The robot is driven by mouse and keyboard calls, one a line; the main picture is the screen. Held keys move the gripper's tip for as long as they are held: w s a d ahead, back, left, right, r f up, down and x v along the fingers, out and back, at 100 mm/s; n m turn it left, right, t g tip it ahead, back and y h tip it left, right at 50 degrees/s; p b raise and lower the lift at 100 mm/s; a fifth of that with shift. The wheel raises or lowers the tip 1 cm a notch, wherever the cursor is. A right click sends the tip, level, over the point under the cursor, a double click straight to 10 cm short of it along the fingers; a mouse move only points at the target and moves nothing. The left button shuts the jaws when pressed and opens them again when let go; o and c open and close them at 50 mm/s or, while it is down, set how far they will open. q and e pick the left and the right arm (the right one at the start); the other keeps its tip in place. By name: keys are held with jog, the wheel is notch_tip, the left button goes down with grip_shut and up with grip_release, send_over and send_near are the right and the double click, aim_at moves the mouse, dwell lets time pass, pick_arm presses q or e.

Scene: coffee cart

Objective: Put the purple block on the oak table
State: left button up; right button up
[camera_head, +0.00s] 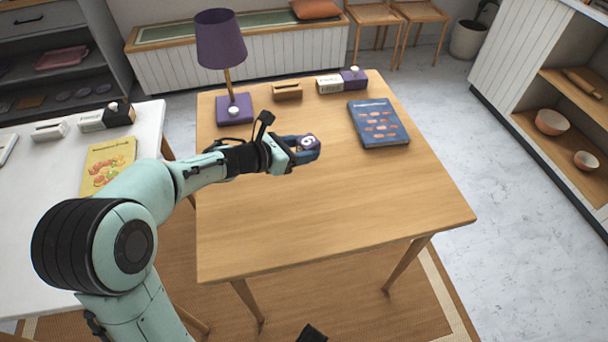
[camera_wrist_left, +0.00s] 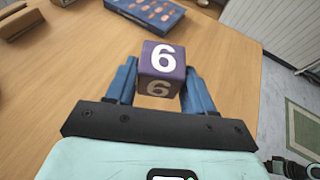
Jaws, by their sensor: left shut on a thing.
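The purple block (camera_wrist_left: 161,62) carries a white 6 on its faces. My left gripper (camera_head: 305,147) is shut on it, with the blue fingers on either side of the block in the left wrist view. The block also shows at the fingertips in the head view (camera_head: 311,141). It is over the oak table (camera_head: 330,220), left of the blue book. I cannot tell whether its underside touches the tabletop.
On the oak table stand a purple lamp (camera_head: 234,108), a wooden holder (camera_head: 287,91), a small calendar-like block set (camera_head: 330,84) and a blue book (camera_head: 378,123). The table's front half is clear. A white table (camera_head: 60,190) at left bears a yellow book (camera_head: 108,166).

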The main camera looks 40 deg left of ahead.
pick_arm(q)
jog(key=b, duration=0.1)
send_over(302, 181)
notch_tip(302, 181, down, 4)
jog(key=shift+a+f, duration=0.1)
jog(key=shift+f, duration=0.15)
notch_tip(302, 181, down, 3)
jog(key=shift+f+b, duration=0.1)
jog(key=shift+b, duration=0.6)
jog(key=shift+f, duration=0.85)
pick_arm(e)
jog(key=shift+t+h, duration=0.3)
jog(key=shift+h, duration=0.1)
jog(key=f, duration=0.1)
jog(key=w+d+f, duration=0.1)
jog(key=f, duration=0.1)
jog(key=w+d+f, duration=0.1)
jog(key=shift+w+d+f, duration=0.15)
jog(key=shift+d+f, duration=0.05)
jog(key=shift+f, duration=0.05)
pick_arm(q)
jog(key=shift+b, duration=0.3)
jog(key=o, duration=1)
pick_arm(e)
jog(key=shift+f, duration=0.15)
